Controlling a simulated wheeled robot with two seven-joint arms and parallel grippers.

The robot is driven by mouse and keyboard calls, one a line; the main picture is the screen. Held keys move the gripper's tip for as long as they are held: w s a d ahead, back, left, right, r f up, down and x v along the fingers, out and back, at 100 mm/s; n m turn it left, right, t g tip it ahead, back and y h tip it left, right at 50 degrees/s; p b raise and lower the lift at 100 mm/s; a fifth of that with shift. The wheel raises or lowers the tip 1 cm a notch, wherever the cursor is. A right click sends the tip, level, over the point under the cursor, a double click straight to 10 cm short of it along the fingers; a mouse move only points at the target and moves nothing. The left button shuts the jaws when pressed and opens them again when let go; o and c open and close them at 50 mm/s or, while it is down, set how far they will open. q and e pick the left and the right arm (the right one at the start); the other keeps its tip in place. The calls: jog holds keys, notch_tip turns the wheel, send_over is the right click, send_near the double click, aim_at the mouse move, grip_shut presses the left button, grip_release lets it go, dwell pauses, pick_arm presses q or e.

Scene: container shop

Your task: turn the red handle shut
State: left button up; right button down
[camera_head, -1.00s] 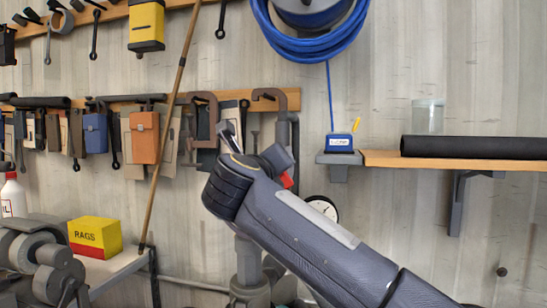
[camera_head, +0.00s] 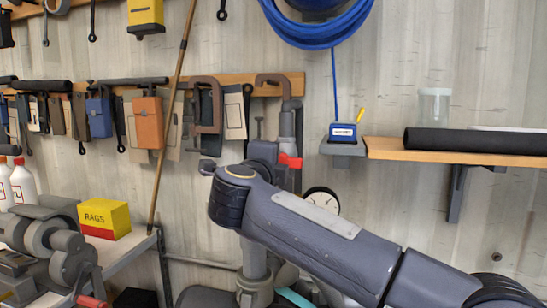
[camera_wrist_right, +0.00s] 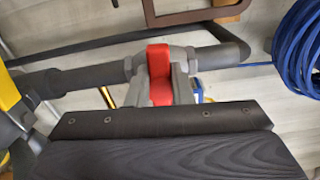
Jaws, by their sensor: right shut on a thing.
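The red handle (camera_head: 290,161) shows as a small red piece beside a grey vertical pipe, near the wall. In the right wrist view the red handle (camera_wrist_right: 160,74) sits across the dark pipe and valve, between grey pieces. My right gripper (camera_wrist_right: 163,90) is shut on it. In the head view my right arm reaches in from the lower right, and its wrist hides most of the fingers and the valve body. My left gripper is not in view.
A round white gauge (camera_head: 322,200) sits just right of my wrist. A wooden shelf (camera_head: 400,148) carries a black roll (camera_head: 475,141). A wooden pole (camera_head: 172,110) leans on the wall at left. A yellow rags box (camera_head: 104,217) and grey machine (camera_head: 50,245) stand on the bench.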

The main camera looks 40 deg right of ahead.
jog(key=shift+f+n, duration=0.15)
jog(key=shift+n, duration=0.45)
jog(key=c, duration=1.3)
grip_release()
jog(key=shift+a, duration=0.1)
jog(key=b+v, duration=0.2)
jog(key=v, duration=0.5)
jog(key=shift+s+a, duration=0.25)
jog(key=shift+a, duration=0.05)
